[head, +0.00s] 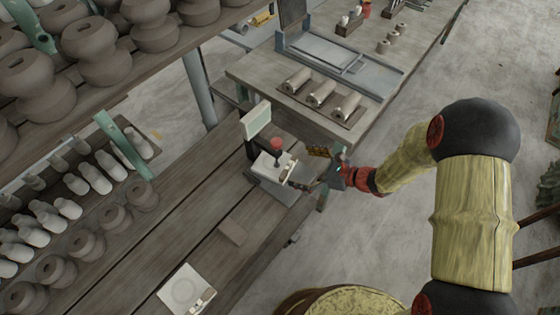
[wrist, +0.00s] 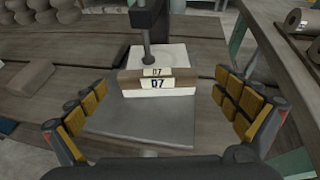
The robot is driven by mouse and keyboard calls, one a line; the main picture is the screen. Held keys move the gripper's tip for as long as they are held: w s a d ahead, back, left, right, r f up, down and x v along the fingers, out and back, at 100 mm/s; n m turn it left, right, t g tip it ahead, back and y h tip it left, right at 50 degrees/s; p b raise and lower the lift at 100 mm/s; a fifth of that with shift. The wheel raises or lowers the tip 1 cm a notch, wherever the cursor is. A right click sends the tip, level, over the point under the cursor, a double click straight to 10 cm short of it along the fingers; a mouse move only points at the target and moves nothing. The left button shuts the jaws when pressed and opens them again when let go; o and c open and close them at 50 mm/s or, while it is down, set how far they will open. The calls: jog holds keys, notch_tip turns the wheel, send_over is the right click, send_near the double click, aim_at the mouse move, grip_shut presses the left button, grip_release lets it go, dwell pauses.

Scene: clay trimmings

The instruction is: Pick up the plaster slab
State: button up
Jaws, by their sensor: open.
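A white slab (head: 270,167), which looks like the plaster slab, lies on a grey metal plate (head: 284,190) at the bench's right edge. My gripper (head: 311,170) is open, just right of the slab in the head view. In the wrist view the yellow-padded fingers (wrist: 160,83) are spread wide to either side, with nothing between them held.
Another white square piece (head: 183,287) with a round mark lies at the bench's front, near a brown block (head: 232,232). A pale upright panel (head: 257,118) stands behind the slab. A table (head: 245,70) with several clay rolls is at the back. Shelves of pots overhang the left.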

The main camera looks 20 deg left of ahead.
aim_at(289, 164)
jog(key=x, duration=0.2)
jog(key=b+x, duration=0.1)
jog(key=x, duration=0.2)
jog(key=shift+s+a+f, duration=0.2)
jog(key=shift+a+f, duration=0.05)
jog(key=shift+f, duration=0.15)
jog(key=c, duration=0.3)
jog(key=shift+r, duration=0.1)
jog(key=c, duration=1.1)
jog(key=shift+w+r, duration=0.1)
jog(key=shift+r, duration=0.15)
